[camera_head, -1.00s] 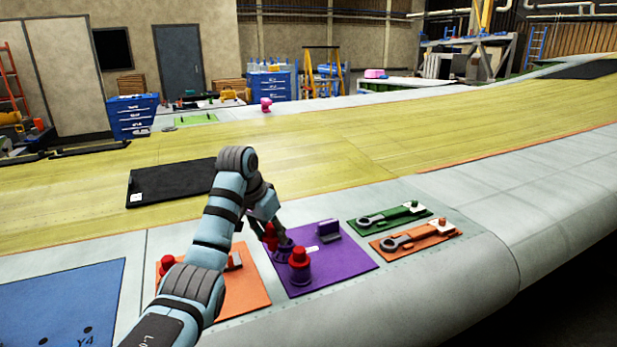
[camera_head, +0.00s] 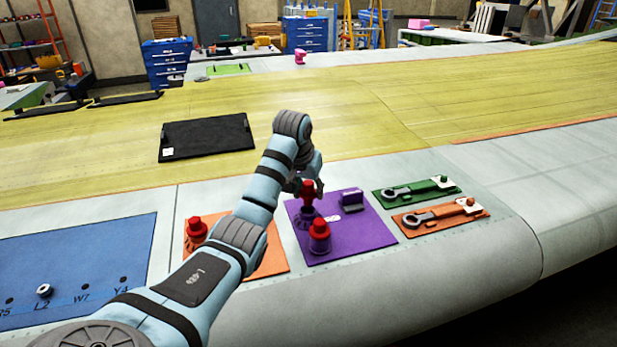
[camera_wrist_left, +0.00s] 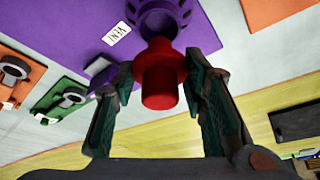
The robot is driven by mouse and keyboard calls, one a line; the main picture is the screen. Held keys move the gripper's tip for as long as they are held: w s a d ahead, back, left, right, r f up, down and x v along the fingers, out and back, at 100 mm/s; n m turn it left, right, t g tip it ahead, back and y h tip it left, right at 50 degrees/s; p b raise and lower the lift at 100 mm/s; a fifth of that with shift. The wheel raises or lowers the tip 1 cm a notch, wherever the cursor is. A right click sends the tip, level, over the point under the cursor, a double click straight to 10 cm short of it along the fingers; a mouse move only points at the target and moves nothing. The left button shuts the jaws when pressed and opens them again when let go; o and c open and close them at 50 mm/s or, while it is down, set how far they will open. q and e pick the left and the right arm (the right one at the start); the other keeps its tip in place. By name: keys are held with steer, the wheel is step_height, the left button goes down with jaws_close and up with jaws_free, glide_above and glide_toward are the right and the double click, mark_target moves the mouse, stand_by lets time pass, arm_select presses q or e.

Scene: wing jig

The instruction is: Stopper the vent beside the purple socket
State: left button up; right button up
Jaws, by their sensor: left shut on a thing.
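The purple mat (camera_head: 358,237) lies on the grey wing skin and carries a purple socket (camera_head: 304,217) with a white label beside it. The label reads VENT in the left wrist view (camera_wrist_left: 117,33). My left gripper (camera_head: 308,186) is above this socket, shut on a red stopper (camera_head: 307,197). In the left wrist view the stopper (camera_wrist_left: 162,80) sits between the fingers, its narrow end close to the open ring of the socket (camera_wrist_left: 165,15); I cannot tell if they touch. A second red stopper (camera_head: 319,228) sits in a purple holder (camera_head: 319,244) nearer the front. My right gripper is not in view.
A purple block (camera_head: 352,200) stands at the back of the mat. An orange mat (camera_head: 268,258) with another red stopper (camera_head: 196,229) lies left, partly behind my arm. Green (camera_head: 392,198) and orange (camera_head: 410,228) mats with wrenches lie right. A black panel (camera_head: 207,138) lies behind.

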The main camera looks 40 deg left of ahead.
arm_select(q)
steer(key=shift+f, duration=0.2)
steer(key=shift+s+d+r, duration=0.1)
steer(key=shift+s+d, duration=0.05)
steer(key=shift+s, duration=0.15)
steer(key=shift+w, duration=0.1)
steer(key=shift+f, duration=0.25)
steer(key=shift+f, duration=0.1)
steer(key=shift+f, duration=0.5)
steer(key=shift+f, duration=1.15)
stand_by(0.3)
